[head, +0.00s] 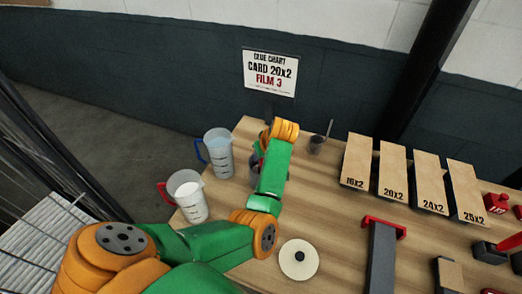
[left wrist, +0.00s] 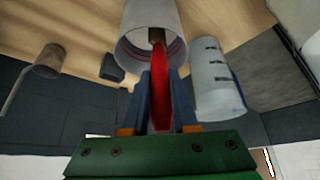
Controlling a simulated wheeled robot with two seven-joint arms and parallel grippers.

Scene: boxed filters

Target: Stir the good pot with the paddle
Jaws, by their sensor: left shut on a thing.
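My left gripper (left wrist: 160,78) is shut on a red paddle (left wrist: 161,100). Its fingers stand on either side of the paddle in the left wrist view. The paddle's far end reaches into the open mouth of a grey pot (left wrist: 141,14), where a brownish part shows. How deep it goes, and whether it touches the wall, I cannot tell. In the head view the pot (head: 253,172) is mostly hidden behind my green and orange left arm, and the gripper is hidden there too. My right gripper is not in view.
A blue-handled jug (head: 219,155) and a red-handled jug (head: 188,197) stand left of the pot. A small cup with a rod (head: 316,144) stands behind right. A pale lid (head: 299,261) lies in front. Labelled boxes (head: 393,172) line the right. A wall sign (head: 270,73) reads "Glue chart, card 20x2, film 3".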

